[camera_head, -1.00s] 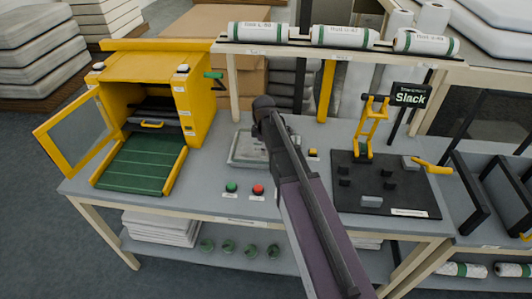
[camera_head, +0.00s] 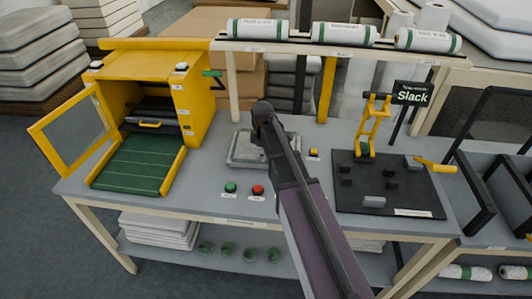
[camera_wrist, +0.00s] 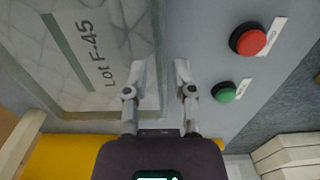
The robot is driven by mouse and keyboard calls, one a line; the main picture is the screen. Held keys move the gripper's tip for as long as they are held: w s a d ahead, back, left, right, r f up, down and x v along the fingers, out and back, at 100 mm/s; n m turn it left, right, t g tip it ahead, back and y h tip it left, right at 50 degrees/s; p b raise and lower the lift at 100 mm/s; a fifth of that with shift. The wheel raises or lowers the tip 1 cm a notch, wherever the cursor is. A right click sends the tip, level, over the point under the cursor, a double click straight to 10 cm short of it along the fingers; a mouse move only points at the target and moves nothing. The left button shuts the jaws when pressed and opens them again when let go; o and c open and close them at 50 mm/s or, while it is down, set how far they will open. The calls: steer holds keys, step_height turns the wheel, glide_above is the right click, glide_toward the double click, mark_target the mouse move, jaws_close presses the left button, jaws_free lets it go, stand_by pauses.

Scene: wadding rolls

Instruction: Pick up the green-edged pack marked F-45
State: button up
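The pack marked Lot F-45 (camera_wrist: 98,72) fills the upper left of the wrist view. It is pale and quilted-looking, with a grey-green stripe beside the lettering. It lies in a shallow grey tray (camera_head: 236,160) on the bench, partly hidden by my arm in the head view. My gripper (camera_wrist: 160,68) is open and empty.
Green (camera_head: 231,187) and red (camera_head: 258,190) buttons sit in front of the tray. A yellow machine (camera_head: 155,85) with an open door stands left. A black fixture board (camera_head: 400,195) lies right. A shelf (camera_head: 330,48) with white rolls spans the back.

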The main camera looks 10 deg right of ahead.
steer(key=shift+f+b, duration=0.9)
steer(key=shift+f, duration=0.35)
steer(key=shift+c, duration=0.2)
jaws_close()
